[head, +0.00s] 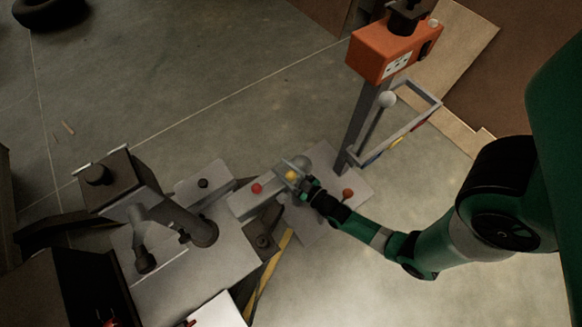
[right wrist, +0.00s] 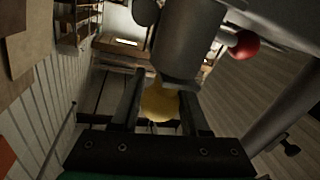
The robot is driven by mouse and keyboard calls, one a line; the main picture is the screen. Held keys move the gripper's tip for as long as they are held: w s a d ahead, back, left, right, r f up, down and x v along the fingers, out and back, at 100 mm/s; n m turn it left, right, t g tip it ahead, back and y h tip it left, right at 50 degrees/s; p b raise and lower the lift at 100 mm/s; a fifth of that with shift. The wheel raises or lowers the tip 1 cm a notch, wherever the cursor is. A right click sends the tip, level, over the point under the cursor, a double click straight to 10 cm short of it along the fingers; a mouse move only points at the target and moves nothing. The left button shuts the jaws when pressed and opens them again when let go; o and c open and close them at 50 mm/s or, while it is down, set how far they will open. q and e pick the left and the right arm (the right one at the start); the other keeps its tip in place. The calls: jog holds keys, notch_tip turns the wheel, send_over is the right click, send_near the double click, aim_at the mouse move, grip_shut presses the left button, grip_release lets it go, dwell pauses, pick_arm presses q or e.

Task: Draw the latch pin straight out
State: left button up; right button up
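A yellow round knob (head: 291,176) sits at the end of the pale grey block (head: 242,208) in the head view. The knob (right wrist: 161,103) also shows in the right wrist view, in front of a grey cylindrical housing (right wrist: 180,50). My right gripper (head: 297,172) is at the knob. The pin's shaft is hidden by the knob and housing. My left gripper is not in view.
A red knob (head: 257,188) is on the same block, and an orange-brown knob (head: 348,193) stands on the plate to the right. An orange box (head: 385,52) tops a post behind. A dark-capped post (head: 120,178) stands left. Open concrete floor lies behind.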

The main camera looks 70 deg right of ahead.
grip_shut()
notch_tip(320, 180, up, 10)
jog(key=p, duration=0.7)
